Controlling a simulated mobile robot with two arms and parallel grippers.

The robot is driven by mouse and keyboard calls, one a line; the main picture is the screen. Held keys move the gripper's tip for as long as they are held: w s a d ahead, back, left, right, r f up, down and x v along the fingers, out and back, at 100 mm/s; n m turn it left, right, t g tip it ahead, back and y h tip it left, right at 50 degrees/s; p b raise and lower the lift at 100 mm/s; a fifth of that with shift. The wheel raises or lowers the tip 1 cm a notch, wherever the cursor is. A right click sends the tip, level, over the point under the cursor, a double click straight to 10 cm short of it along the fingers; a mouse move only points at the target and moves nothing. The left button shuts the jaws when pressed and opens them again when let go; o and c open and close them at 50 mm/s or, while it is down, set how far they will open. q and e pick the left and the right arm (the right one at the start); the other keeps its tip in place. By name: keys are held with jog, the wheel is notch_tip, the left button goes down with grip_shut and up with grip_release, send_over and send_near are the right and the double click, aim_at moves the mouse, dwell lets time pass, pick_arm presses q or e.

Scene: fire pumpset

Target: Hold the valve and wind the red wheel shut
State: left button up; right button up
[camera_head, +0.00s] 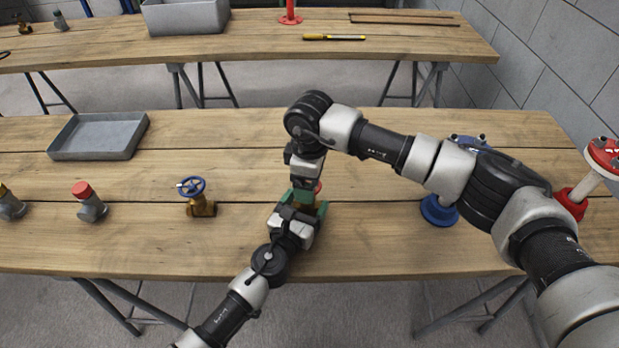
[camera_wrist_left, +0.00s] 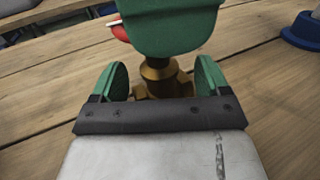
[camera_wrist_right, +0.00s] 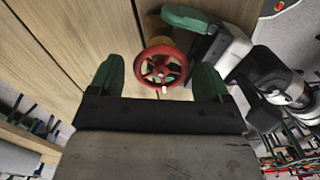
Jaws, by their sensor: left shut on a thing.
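The brass valve (camera_wrist_left: 158,80) with the red wheel stands on the near table. Its body sits between the green fingers of my left gripper (camera_wrist_left: 158,85), which is shut on it low down; in the head view this gripper (camera_head: 301,207) comes from the front. The red wheel (camera_wrist_right: 162,69) shows whole in the right wrist view, with a small pale handle. My right gripper (camera_wrist_right: 160,80) points down over it, fingers apart on either side, with slight gaps. In the left wrist view a green right finger hides most of the wheel; a red edge (camera_wrist_left: 119,30) shows.
A brass valve with a blue wheel (camera_head: 200,204), a red-capped grey fitting (camera_head: 89,203) and a grey tray (camera_head: 98,137) are to the left. A blue flanged part (camera_head: 439,211) and a red stand (camera_head: 570,203) are to the right. Bare table lies between.

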pick_arm(q)
jog(key=shift+r, duration=0.1)
pick_arm(e)
jog(key=shift+o, duration=0.6)
pick_arm(q)
jog(key=shift+w, duration=0.1)
jog(key=o, duration=1.2)
pick_arm(e)
notch_tip(320, 180, up, 12)
pick_arm(q)
jog(key=shift+s+a, duration=0.2)
jog(key=shift+s, duration=0.25)
jog(key=v, duration=1.1)
jog(key=shift+s, duration=0.1)
